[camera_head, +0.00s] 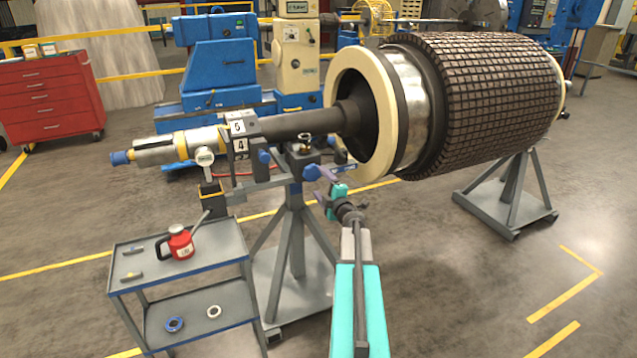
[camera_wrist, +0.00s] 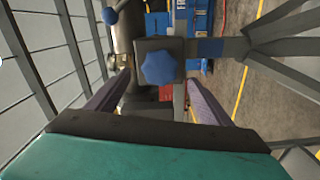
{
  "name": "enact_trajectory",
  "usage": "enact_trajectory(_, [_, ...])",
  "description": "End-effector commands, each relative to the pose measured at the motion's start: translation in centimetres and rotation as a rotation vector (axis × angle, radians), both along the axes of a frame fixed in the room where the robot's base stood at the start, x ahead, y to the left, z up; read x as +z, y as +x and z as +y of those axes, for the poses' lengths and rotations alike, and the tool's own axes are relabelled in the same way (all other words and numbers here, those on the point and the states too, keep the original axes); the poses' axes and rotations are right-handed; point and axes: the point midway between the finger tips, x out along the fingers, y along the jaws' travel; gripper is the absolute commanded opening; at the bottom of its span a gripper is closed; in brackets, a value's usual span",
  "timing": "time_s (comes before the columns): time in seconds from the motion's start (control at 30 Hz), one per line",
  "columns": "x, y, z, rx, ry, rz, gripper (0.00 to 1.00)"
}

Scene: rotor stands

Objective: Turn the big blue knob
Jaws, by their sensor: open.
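The big blue knob (camera_wrist: 159,67) faces me in the wrist view, on a dark block of the rotor stand. In the head view it shows as a blue lobed knob (camera_head: 312,173) at the stand's top. My gripper (camera_head: 321,186) is open in front of it. In the wrist view the two fingers of my gripper (camera_wrist: 158,86) are spread, one on each side of the knob, with nothing held. I cannot tell whether the tips reach past the knob's face.
A smaller blue knob (camera_wrist: 110,15) sits further along the stand; it also shows in the head view (camera_head: 265,157). The large rotor (camera_head: 500,90) rests above right. A grey cart (camera_head: 215,255) with a red can (camera_head: 180,244) stands at lower left.

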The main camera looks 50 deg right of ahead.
Motion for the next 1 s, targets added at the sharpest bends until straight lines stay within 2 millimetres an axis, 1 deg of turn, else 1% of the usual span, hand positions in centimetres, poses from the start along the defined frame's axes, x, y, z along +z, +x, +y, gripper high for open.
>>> enact_trajectory(0.03, [-0.1, -0.7, 0.3, -0.001, 0.0, 0.0, 0.74])
enact_trajectory(0.1, [-0.1, -1.4, 0.6, -0.002, 0.0, 0.0, 0.74])
enact_trajectory(0.5, [0.0, -4.8, 2.0, -0.002, 0.001, 0.0, 0.74])
enact_trajectory(0.7, [0.0, -5.6, 2.2, -0.001, 0.001, 0.0, 0.74])
enact_trajectory(1.0, [0.0, -5.7, 2.3, -0.001, 0.001, 0.0, 0.74])
